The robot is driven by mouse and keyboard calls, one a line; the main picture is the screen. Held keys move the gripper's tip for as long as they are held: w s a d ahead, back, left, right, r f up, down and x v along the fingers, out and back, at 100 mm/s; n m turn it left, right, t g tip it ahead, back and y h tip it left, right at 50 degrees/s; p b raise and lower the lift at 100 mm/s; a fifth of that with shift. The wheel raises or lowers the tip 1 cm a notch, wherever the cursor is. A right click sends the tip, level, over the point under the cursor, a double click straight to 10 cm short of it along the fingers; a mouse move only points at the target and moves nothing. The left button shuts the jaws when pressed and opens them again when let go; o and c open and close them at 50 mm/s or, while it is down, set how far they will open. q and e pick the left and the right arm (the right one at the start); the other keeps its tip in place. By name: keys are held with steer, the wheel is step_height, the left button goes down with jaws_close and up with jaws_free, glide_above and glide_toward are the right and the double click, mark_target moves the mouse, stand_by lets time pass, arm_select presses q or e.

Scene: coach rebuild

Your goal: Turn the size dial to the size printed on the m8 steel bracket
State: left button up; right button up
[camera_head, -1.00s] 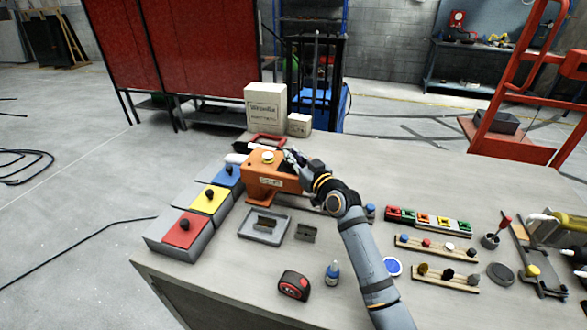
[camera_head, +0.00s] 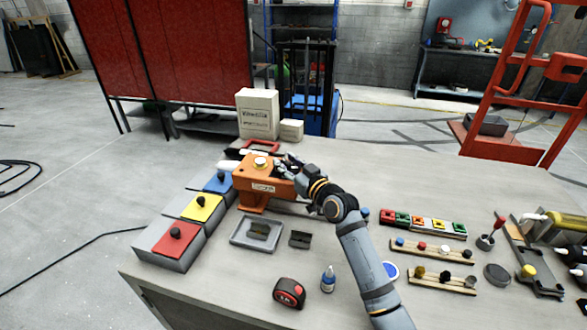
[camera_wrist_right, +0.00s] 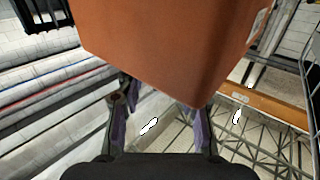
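An orange machine (camera_head: 250,182) with a pale round knob (camera_head: 260,162) on top and a small front label stands at the bench's far left. I cannot tell whether this knob is the size dial. My right gripper (camera_head: 284,165) is at the machine's right side. In the right wrist view the machine's orange body (camera_wrist_right: 170,45) fills the upper middle, and my right gripper (camera_wrist_right: 161,108) has its fingers apart with nothing seen between them. A dark bracket (camera_head: 259,230) lies in a grey tray (camera_head: 238,241); another bracket (camera_head: 300,239) lies beside it. No printed size is readable. My left gripper is out of view.
Blue (camera_head: 219,183), yellow (camera_head: 203,208) and red (camera_head: 176,238) blocks with black knobs line the left edge. A tape measure (camera_head: 289,293) and a small blue bottle (camera_head: 328,279) are in front. Racks of small parts (camera_head: 432,249) stand right of my arm. Boxes (camera_head: 258,114) stand behind.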

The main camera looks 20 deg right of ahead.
steer(key=v, duration=1.1)
steer(key=shift+s, duration=0.2)
